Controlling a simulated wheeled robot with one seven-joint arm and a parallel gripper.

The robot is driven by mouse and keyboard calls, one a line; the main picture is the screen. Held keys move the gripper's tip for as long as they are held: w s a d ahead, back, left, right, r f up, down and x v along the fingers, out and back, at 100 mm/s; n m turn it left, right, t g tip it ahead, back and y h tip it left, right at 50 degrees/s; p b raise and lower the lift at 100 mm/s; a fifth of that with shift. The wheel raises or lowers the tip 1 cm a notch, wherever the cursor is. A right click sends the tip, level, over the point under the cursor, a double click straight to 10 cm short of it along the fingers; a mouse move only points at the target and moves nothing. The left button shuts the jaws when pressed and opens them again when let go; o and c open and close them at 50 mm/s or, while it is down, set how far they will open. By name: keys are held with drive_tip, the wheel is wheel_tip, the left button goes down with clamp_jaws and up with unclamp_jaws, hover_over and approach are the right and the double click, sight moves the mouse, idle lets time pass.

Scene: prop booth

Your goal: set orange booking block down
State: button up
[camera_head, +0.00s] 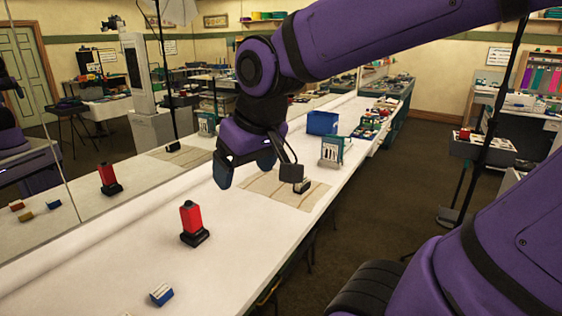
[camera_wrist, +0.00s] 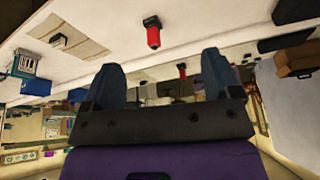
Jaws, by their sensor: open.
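My gripper (camera_head: 243,170) is open and hangs above the white counter. Its two fingers also show in the wrist view (camera_wrist: 162,80), apart, with nothing held between them. I cannot make out an orange booking block on the counter itself. A small reddish-orange block (camera_head: 16,205) shows only in the mirror at the left, beside a yellow block (camera_head: 25,216). A small blue and white block (camera_head: 161,294) lies near the front of the counter.
A red object on a black base (camera_head: 191,220) stands upright on the counter, left of and nearer than my gripper. A beige mat (camera_head: 262,193) with a small dark item (camera_head: 301,187), a teal-framed stand (camera_head: 331,152) and a blue bin (camera_head: 322,122) lie beyond. The mirror borders the counter's left.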

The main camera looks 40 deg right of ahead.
drive_tip(key=s+d+r, duration=0.2)
drive_tip(key=s, duration=0.4)
drive_tip(key=shift+s+d+t, duration=0.2)
drive_tip(key=shift+t, duration=0.2)
